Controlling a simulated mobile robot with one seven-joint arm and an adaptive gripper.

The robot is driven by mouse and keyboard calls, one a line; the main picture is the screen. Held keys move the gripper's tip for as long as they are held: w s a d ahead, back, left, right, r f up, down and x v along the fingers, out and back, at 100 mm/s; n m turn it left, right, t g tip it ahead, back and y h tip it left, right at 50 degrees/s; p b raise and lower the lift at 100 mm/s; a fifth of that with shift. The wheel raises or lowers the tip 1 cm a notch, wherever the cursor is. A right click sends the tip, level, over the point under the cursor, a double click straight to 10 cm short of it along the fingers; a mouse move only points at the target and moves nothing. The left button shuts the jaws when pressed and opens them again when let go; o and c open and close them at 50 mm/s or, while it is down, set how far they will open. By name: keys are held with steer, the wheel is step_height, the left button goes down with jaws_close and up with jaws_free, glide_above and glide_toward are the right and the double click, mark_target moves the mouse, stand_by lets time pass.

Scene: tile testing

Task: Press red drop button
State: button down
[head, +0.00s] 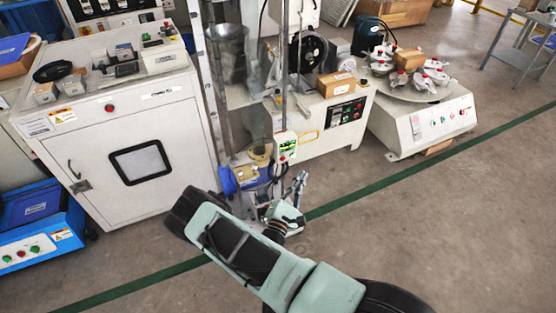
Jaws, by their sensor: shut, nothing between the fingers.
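A small pale control box (285,147) with tiny green and red marks is mounted on the upright drop-test stand in the middle of the head view. Its buttons are too small to tell apart, so I cannot say for sure which one is the red drop button. My gripper (301,181) is shut and empty. It points up just below and a little right of the control box in the picture. It looks apart from the box, but the depth between them is hard to judge.
A white cabinet (185,150) with a dark-framed window stands on the left. A machine with a black button panel (346,112) stands behind the stand. A round turntable machine (440,120) is at the right. Open floor (450,210) with a green line lies in front.

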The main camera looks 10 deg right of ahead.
mark_target(283, 158)
steer(key=shift+s+a+f+n+y, duration=0.25)
steer(key=shift+f+n+y, duration=0.1)
steer(key=shift+f, duration=0.25)
steer(key=shift+s+a+f+n+y, duration=0.1)
steer(key=shift+a+f+n+y, duration=0.2)
steer(key=shift+f, duration=0.3)
steer(key=w+a+b, duration=0.2)
steer(key=w+b, duration=0.2)
steer(key=w, duration=0.4)
steer(key=shift+w+a, duration=0.2)
steer(key=shift+a, duration=0.1)
stand_by(0.6)
steer(key=shift+w+a+b, duration=0.15)
steer(key=shift+w+b, duration=0.15)
steer(key=shift+w, duration=0.1)
